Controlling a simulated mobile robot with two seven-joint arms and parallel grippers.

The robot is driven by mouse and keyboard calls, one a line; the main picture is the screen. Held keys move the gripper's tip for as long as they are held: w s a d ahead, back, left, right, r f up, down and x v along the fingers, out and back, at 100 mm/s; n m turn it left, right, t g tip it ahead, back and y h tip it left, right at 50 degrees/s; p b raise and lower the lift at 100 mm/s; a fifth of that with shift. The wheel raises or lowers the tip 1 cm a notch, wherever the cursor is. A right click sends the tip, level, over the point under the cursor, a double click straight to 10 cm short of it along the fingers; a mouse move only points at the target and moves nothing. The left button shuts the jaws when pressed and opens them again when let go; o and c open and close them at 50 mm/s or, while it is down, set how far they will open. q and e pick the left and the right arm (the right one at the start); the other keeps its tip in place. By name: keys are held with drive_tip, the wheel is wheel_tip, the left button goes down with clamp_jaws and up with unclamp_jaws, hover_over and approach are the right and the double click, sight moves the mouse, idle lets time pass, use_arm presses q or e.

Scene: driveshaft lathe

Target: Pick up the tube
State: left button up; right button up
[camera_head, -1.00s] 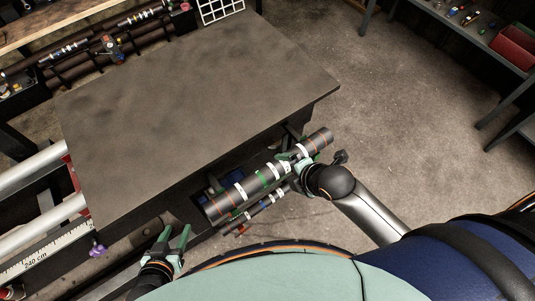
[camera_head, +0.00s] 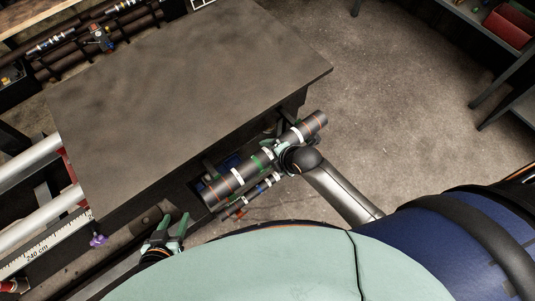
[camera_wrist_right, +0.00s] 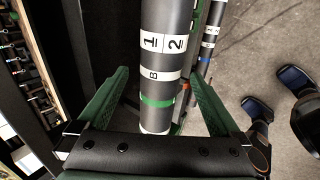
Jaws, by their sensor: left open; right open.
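The dark grey tube (camera_head: 238,180) lies along the near side of the workbench, with white bands, a green band and orange rings. My right gripper (camera_head: 284,148) is at the tube's right half and hides part of it. In the right wrist view, the tube (camera_wrist_right: 162,60) with white labels "1", "2" and "B" runs between the two green fingers of my right gripper (camera_wrist_right: 160,78). Those fingers are open, with a gap showing on both sides. My left gripper (camera_head: 171,228) is open and empty near the bench's lower left corner, away from the tube.
A thinner banded tube (camera_head: 240,202) lies beside the large one; it also shows in the right wrist view (camera_wrist_right: 211,38). The workbench top (camera_head: 190,90) is bare. Light rails (camera_head: 28,170) stand at left. Shelves are at upper right. The floor (camera_head: 390,110) at right is clear.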

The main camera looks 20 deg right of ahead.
sight(270, 155)
drive_tip(key=shift+x, duration=1.65)
drive_tip(key=shift+c, duration=0.4)
clamp_jaws()
drive_tip(key=shift+w+r, duration=0.15)
drive_tip(key=shift+w, duration=0.05)
